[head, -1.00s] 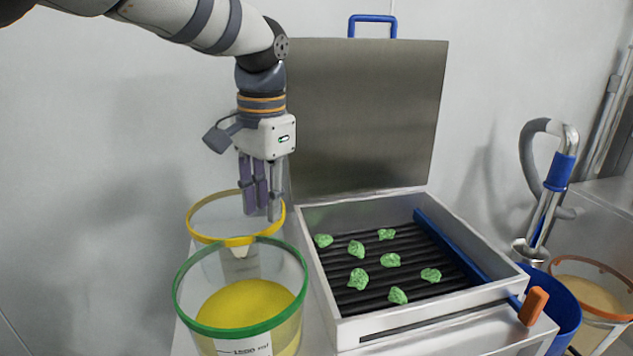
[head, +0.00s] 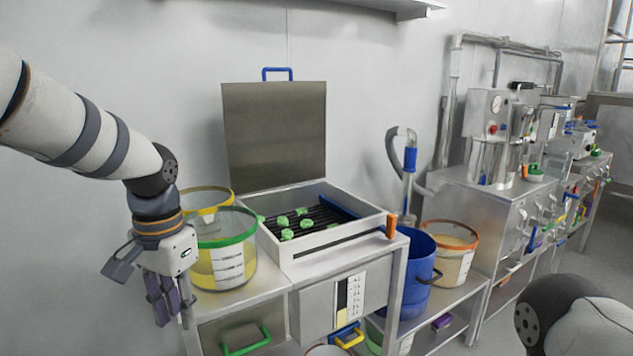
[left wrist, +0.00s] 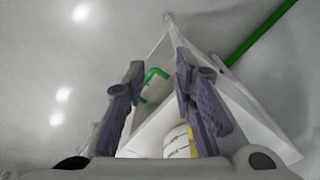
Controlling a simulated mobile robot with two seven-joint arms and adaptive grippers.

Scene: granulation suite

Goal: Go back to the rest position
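My left gripper (head: 170,310) hangs pointing down in front of the left end of the steel bench, left of the green-rimmed tub (head: 222,268). In the left wrist view its two fingers (left wrist: 160,95) stand apart with nothing between them, so it is open and empty. Part of my right arm shows at the lower right of the head view, but its gripper is out of view.
A yellow-rimmed tub (head: 208,200) stands behind the green-rimmed one. A lidded steel box (head: 330,243) holds several green lumps (head: 285,222). A blue bin (head: 415,280) and an orange-rimmed tub (head: 452,262) stand to the right. The floor beyond the benches looks clear.

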